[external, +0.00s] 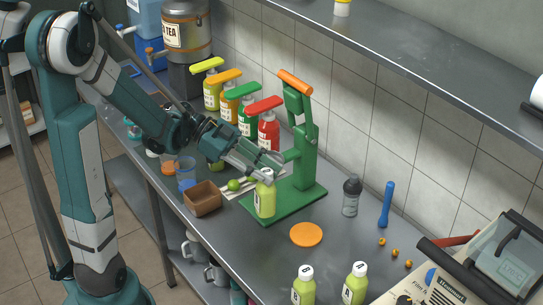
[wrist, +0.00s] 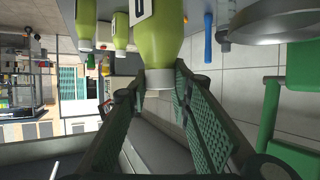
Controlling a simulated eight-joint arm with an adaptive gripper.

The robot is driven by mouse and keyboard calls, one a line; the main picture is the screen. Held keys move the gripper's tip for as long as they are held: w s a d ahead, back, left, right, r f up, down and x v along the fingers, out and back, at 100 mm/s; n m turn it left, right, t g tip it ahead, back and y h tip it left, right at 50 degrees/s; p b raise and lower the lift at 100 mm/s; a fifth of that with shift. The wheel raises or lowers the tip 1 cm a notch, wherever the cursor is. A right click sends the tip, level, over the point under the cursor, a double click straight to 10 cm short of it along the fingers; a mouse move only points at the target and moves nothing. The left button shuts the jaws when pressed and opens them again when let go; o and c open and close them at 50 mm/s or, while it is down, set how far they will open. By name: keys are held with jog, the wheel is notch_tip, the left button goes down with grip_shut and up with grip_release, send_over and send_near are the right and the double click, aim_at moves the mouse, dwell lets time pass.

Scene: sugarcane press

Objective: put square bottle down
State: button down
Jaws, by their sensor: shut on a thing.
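My gripper (external: 268,168) is shut on a light green bottle with a white cap (external: 265,198), taken to be the square bottle, gripping it near the cap. The bottle looks upright, at the front-left edge of the green press base (external: 312,193). I cannot tell whether its bottom touches the base or hangs just above it. In the wrist view the fingers (wrist: 160,82) close around the white cap and neck, and the bottle (wrist: 158,35) appears upside down in the picture.
The press column and orange handle (external: 296,83) stand just behind my gripper. A brown box (external: 203,200) is left, an orange disc (external: 306,234) right. Two similar green bottles (external: 303,288) (external: 355,284) stand in front. A shaker (external: 351,197) and blue pestle (external: 386,205) stand near the wall.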

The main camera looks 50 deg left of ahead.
jog(key=w+d, duration=0.5)
jog(key=d, duration=0.5)
jog(key=w+d+m+g, duration=0.1)
jog(key=w+d, duration=0.4)
jog(key=d, duration=0.5)
jog(key=w+d+h+p, duration=0.1)
jog(key=w+d, duration=0.4)
jog(key=d, duration=0.6)
jog(key=shift+r+m, duration=0.25)
jog(key=shift+m, duration=0.15)
jog(key=shift+f, duration=0.1)
notch_tip(320, 180, down, 6)
jog(key=b, duration=0.1)
jog(key=shift+f+b, duration=0.75)
jog(key=shift+f, duration=1.3)
jog(key=c, duration=2.1)
grip_release()
jog(key=shift+o, duration=0.2)
